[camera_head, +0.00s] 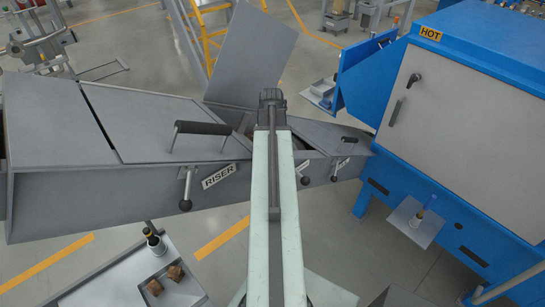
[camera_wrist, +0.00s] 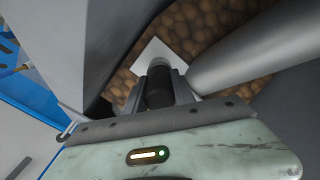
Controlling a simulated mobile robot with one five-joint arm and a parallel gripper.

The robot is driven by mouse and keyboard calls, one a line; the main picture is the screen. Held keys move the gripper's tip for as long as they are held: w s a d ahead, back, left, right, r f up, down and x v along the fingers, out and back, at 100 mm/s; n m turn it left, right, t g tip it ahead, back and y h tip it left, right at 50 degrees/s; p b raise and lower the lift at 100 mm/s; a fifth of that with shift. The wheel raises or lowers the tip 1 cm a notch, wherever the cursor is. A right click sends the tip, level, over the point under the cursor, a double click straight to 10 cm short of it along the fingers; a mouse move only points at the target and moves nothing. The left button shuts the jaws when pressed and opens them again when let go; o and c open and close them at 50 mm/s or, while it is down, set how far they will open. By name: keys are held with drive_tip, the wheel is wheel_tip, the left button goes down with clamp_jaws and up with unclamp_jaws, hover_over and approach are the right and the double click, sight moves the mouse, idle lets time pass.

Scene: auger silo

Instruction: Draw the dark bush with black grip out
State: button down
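My gripper (camera_wrist: 159,92) reaches down through an open hatch into the trough in the wrist view. Its two fingers sit close against both sides of a dark upright cylinder with a black grip, the bush (camera_wrist: 158,88). No clear gap shows between fingers and grip. In the head view my arm's dark end (camera_head: 271,98) is over the hatch, and the bush is hidden there.
Brown lumpy material (camera_wrist: 195,35) lies around the plate. A thick grey shaft (camera_wrist: 240,62) passes close on the right. The raised hatch lid (camera_head: 252,52) stands behind my arm. The RISER trough (camera_head: 160,150) is left, the blue HOT cabinet (camera_head: 460,90) right. A tray (camera_head: 130,285) stands front left.

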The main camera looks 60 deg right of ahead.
drive_tip(key=c, duration=1.8)
unclamp_jaws()
clamp_jaws()
drive_tip(key=shift+r+p, duration=0.7)
drive_tip(key=shift+p, duration=0.05)
drive_tip(key=shift+r+p, duration=2.9)
drive_tip(key=shift+r, duration=0.05)
